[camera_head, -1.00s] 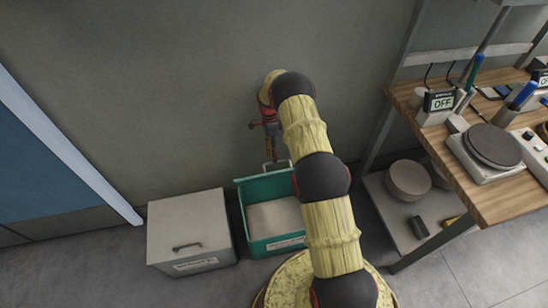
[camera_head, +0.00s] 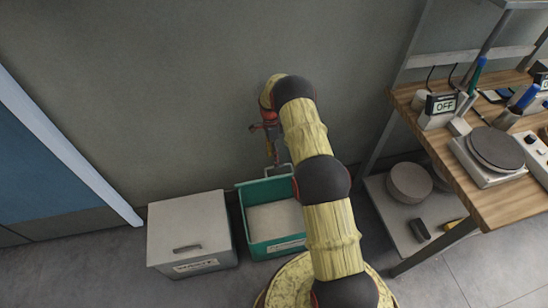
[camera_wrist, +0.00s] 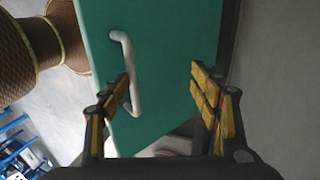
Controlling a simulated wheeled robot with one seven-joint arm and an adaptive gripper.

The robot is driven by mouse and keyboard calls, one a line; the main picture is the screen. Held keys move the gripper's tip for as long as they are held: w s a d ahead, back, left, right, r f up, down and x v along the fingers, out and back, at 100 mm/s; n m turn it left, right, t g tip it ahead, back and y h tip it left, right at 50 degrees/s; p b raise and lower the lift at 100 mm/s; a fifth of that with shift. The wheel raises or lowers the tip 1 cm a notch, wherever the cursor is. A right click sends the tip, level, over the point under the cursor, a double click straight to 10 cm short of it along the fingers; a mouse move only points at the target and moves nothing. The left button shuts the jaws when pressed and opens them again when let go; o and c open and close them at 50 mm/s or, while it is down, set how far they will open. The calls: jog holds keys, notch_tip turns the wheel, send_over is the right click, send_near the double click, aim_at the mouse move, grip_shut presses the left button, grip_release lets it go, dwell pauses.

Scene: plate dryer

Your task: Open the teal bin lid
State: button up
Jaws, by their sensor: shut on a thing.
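The teal bin (camera_head: 278,248) stands on the floor against the wall, and its pale inside shows from above. Its teal lid stands raised at the back, seen edge-on in the head view. In the wrist view the lid (camera_wrist: 170,55) fills the middle, with its grey bar handle (camera_wrist: 134,75) on the left. The exact contact is unclear. In the head view my gripper (camera_head: 272,152) is above the bin's back edge.
A grey lidded bin (camera_head: 190,225) stands close to the left of the teal bin. A wooden workbench (camera_head: 485,195) with a lower shelf (camera_head: 400,235) stands to the right. The wall (camera_head: 180,110) is close behind.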

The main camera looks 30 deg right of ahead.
jog(key=shift+f, duration=0.15)
jog(key=shift+v, duration=3.9)
jog(key=c, duration=0.3)
jog(key=shift+c, duration=0.2)
jog(key=shift+c, duration=0.5)
